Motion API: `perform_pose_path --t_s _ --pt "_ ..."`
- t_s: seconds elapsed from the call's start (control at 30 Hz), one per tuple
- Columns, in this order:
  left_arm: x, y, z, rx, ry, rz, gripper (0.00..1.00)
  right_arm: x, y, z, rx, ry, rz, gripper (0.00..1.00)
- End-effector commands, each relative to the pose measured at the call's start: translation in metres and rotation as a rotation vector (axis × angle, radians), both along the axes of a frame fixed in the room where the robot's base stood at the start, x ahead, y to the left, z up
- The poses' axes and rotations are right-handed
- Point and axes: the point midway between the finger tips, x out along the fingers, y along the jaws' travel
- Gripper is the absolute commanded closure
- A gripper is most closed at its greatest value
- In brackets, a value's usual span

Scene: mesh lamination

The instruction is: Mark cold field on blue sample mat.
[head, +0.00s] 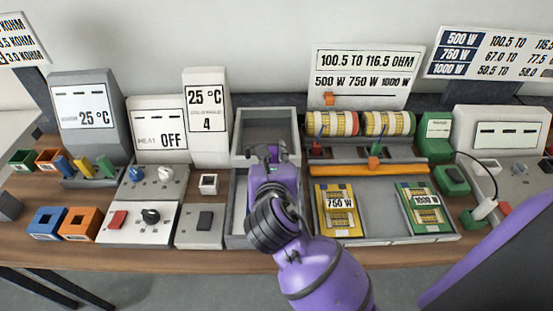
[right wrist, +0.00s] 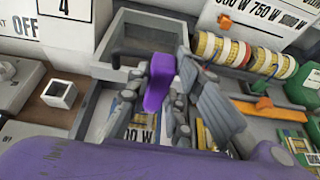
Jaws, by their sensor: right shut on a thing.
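My right gripper (head: 272,150), at the end of my purple arm, is over the grey tray (head: 236,205) in the middle of the table. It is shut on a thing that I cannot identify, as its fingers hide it. The right wrist view shows the gripper (right wrist: 165,115) above a mat (right wrist: 142,131) with a partly hidden "W" label. This looks like the blue sample mat; the gripper covers it in the head view. I cannot tell whether the gripper touches it. A yellow "750 W" mat (head: 340,218) and a green "1000 W" mat (head: 425,215) lie to the right.
Blue (head: 62,167), yellow (head: 84,167) and green (head: 106,166) upright tools stand in a holder at left. Blue (head: 47,222) and orange (head: 80,223) bins lie in front. Striped rolls (head: 333,124) stand behind an orange bar (head: 365,169). An empty grey bin (head: 266,117) is behind the gripper.

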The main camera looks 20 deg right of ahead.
Motion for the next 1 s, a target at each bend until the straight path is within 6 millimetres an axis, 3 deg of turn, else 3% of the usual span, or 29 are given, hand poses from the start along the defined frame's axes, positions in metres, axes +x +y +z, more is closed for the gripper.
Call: perform_pose_path --t_s 0.27,0.53,0.7,1.0 --pt "0.0 -0.001 0.0 -0.001 0.0 0.001 0.7 0.004 0.002 -0.003 0.0 0.0 0.018 0.99" --pt "0.0 0.0 0.0 -0.001 0.001 0.001 0.7 0.003 0.002 -0.03 0.0 0.002 0.019 0.99" --pt "-0.01 0.001 -0.01 0.0 0.023 0.003 0.7 0.003 0.002 -0.049 0.0 0.005 0.018 0.99" --pt "-0.01 0.005 -0.011 0.006 0.022 0.009 0.7 0.003 0.002 -0.059 0.0 0.0 0.019 0.99"
